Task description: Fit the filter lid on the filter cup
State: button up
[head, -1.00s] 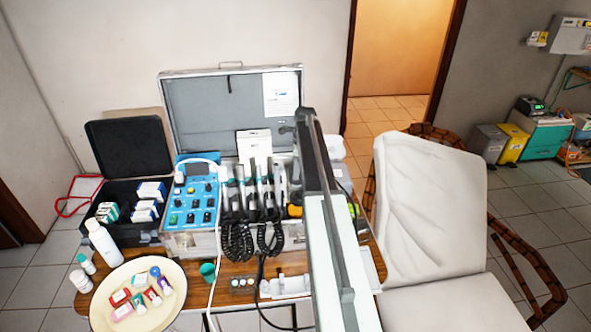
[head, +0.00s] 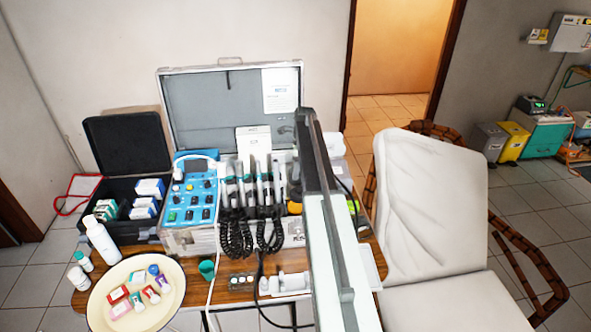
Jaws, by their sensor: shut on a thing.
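I cannot make out the filter cup or the filter lid for certain. A small green cup (head: 207,270) stands on the wooden table, right of the cream oval tray; I cannot tell whether it is part of the filter. My arm's long link crosses the middle right of the head view, in front of the open case and the table's right side. My gripper's fingers do not show, and anything they hold is hidden. The link also hides part of the case's right end.
An open metal case (head: 230,80) holds a blue control unit (head: 192,200) and several corded handpieces (head: 255,190). A black box (head: 125,150), white bottle (head: 101,240) and cream tray (head: 103,318) crowd the left. A white tray (head: 292,291) lies in front; a white chair (head: 430,210) stands right.

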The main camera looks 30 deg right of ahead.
jog(key=shift+f, duration=0.2)
jog(key=o, duration=1.4)
jog(key=shift+r, duration=0.1)
jog(key=r+p, duration=0.7)
jog(key=r, duration=0.1)
jog(key=shift+s+d+p, duration=0.3)
jog(key=shift+d+p, duration=0.05)
jog(key=shift+f, duration=0.2)
